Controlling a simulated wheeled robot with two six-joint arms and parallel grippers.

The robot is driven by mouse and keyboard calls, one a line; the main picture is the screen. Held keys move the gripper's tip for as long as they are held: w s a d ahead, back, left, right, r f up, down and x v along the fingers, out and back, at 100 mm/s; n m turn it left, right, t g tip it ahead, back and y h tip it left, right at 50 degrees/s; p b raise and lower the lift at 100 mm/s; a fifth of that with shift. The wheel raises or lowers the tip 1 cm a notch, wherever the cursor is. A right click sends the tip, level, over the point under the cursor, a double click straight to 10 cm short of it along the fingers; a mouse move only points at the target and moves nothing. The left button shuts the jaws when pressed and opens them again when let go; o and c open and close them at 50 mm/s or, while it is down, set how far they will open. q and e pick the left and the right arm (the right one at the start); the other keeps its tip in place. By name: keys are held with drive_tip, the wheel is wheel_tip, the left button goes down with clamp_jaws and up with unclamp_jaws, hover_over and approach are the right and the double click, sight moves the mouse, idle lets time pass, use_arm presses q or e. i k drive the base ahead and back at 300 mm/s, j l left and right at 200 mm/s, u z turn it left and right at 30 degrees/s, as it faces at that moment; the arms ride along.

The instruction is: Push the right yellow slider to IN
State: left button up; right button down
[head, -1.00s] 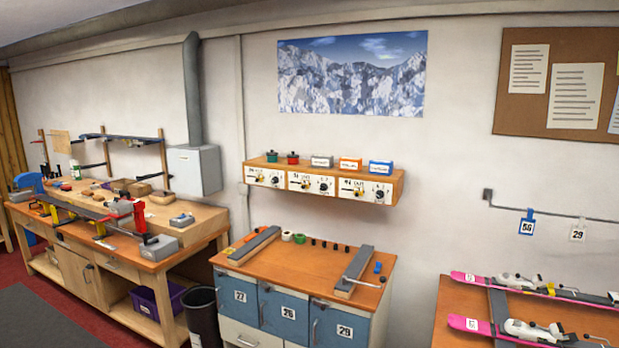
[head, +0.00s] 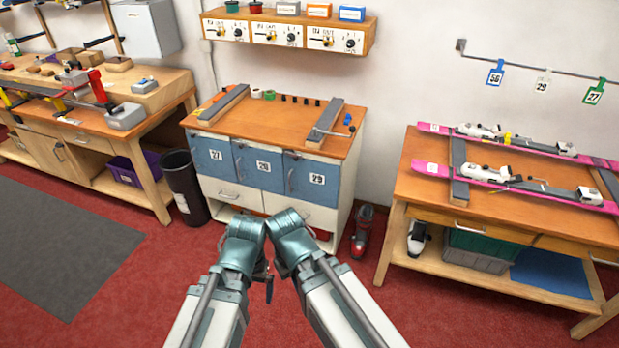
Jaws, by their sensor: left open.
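The right yellow slider (head: 328,43) is a small knob on the rightmost white panel (head: 334,38) of the wooden wall box. It sits under the lettering, left of a round black dial; the picture is too small to tell which end it stands at. My left gripper (head: 267,282) shows only as small dark fingers beside my left arm, low in the picture. It is open, apart from everything and far below the wall box. My right gripper is hidden behind my right arm.
Below the box stands a cabinet with an orange-brown top (head: 270,118) and blue doors. A black bin (head: 184,187) stands left of it, a ski boot (head: 362,230) right of it. A ski bench (head: 512,190) is at right. Red floor (head: 185,265) lies open in front.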

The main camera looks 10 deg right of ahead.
sight(328, 41)
drive_tip(key=i+l, duration=0.25)
drive_tip(key=i, duration=0.25)
drive_tip(key=i+l, duration=0.25)
drive_tip(key=i, duration=0.25)
drive_tip(key=i+l+u, duration=0.1)
drive_tip(key=i+l, duration=0.15)
drive_tip(key=i, duration=0.3)
drive_tip(key=i+l, duration=0.3)
drive_tip(key=i, duration=0.2)
